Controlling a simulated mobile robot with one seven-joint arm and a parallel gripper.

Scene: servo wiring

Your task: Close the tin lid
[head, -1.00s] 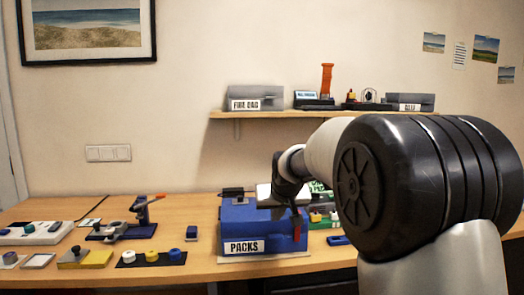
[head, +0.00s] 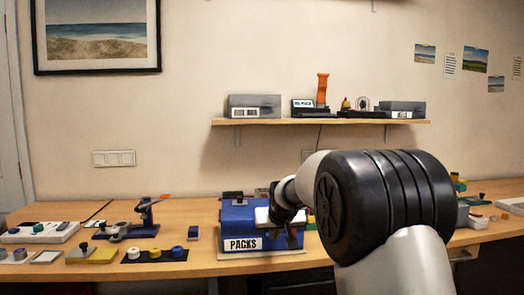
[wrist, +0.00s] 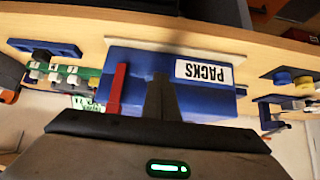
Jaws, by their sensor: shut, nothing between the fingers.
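A blue box labelled PACKS (head: 236,228) stands on the bench in the head view and is likely the tin. It also fills the middle of the wrist view (wrist: 137,66), where it appears upside down. A red upright strip (wrist: 118,88) shows against its face. My gripper (wrist: 160,80) is shut and empty, its dark fingers in front of the box face beside the strip; I cannot tell whether they touch it. In the head view my arm hides the box's right part. I cannot tell how the lid stands.
Left of the box lie a small blue block (head: 194,233), a black strip with knobs (head: 154,256) and a blue clamp-like fixture (head: 140,229). A shelf (head: 320,122) with boxes hangs above. Bare wood shows along the bench's front edge.

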